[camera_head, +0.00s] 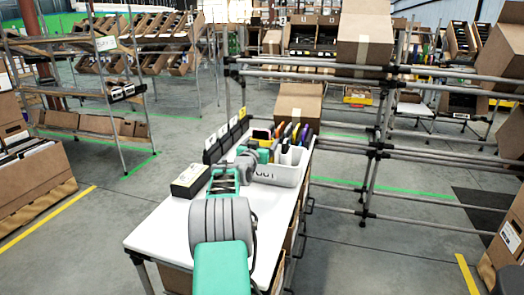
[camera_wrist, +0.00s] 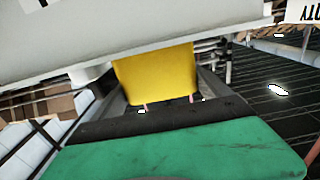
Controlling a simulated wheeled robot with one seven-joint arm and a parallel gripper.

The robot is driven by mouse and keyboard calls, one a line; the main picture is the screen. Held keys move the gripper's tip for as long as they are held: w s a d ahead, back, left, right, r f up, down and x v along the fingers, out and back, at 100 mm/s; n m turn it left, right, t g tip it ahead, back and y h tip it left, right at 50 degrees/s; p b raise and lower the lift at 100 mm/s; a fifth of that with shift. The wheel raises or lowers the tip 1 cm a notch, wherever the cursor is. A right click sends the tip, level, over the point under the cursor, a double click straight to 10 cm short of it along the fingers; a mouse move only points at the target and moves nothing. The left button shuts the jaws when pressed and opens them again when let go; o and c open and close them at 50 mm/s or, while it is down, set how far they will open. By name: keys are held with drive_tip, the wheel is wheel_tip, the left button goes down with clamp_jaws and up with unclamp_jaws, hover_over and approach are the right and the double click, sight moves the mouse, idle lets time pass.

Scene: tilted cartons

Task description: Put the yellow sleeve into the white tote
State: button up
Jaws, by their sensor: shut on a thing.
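The white tote (camera_head: 287,174) stands on the white table, with several upright colored items in it. My gripper (camera_head: 247,158) is at the tote's left end, with my arm reaching to it from the front. The yellow sleeve (camera_wrist: 155,73) is in my gripper in the wrist view, just beyond the green part of my wrist. My gripper is shut on the sleeve. A pale panel covers the top of that view and hides the sleeve's upper part. I cannot tell in the head view which yellow patch is the sleeve, or whether it touches the tote.
A black-and-white box (camera_head: 190,181) lies on the white table (camera_head: 165,232) left of my arm. Dark upright bins with white labels (camera_head: 226,137) line the table's back left. A carton (camera_head: 297,103) stands behind the tote. Pipe racking (camera_head: 372,150) stands to the right.

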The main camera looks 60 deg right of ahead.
drive_tip(key=shift+f, duration=0.6)
drive_tip(key=shift+f, duration=0.1)
drive_tip(key=shift+f+b, duration=0.35)
drive_tip(key=shift+b, duration=0.15)
drive_tip(key=shift+f, duration=0.2)
drive_tip(key=o, duration=1.6)
